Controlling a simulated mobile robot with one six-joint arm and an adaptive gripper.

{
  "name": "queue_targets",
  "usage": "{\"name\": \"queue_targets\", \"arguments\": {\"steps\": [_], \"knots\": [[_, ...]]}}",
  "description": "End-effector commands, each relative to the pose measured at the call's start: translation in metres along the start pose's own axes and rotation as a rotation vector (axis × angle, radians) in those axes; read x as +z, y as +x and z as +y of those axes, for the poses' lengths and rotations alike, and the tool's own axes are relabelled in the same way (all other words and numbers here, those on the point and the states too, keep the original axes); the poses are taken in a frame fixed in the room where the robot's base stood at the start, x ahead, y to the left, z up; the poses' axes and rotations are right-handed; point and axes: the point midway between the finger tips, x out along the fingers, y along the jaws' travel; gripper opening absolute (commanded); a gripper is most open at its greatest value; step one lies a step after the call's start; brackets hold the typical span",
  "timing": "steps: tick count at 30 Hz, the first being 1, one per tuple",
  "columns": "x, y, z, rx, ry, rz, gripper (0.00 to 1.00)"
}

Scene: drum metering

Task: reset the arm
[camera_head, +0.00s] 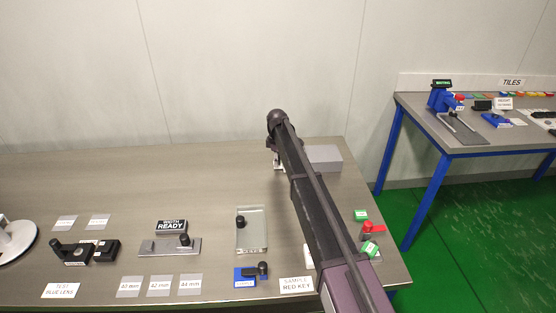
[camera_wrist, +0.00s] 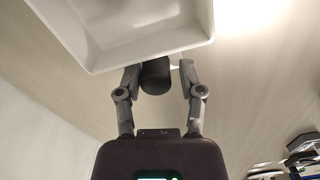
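My arm reaches across the bench in the head view, with my gripper (camera_head: 278,162) low over its far right part, largely hidden by the wrist. In the wrist view my gripper (camera_wrist: 160,68) has its two fingers spread apart. A dark rounded cylinder (camera_wrist: 155,78) shows between them, with a visible gap on the right side. I see no clear grip on it. A white tray-like thing (camera_wrist: 150,30) with raised walls lies just past the fingertips, cut off by the top edge.
A grey block (camera_head: 324,157) stands right beside my gripper. The bench (camera_head: 200,190) is bare at its far left and middle. A blue-legged table (camera_head: 475,143) is at right.

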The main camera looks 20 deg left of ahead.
Motion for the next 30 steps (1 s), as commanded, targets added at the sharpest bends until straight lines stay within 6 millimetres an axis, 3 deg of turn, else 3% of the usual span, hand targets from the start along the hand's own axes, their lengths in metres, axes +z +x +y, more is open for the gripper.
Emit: {"name": "queue_targets", "arguments": {"steps": [16,30], "knots": [[0.004,-0.010,0.004,0.005,0.005,-0.001,0.50],[0.004,-0.066,0.004,0.005,0.005,-0.001,0.50]]}}
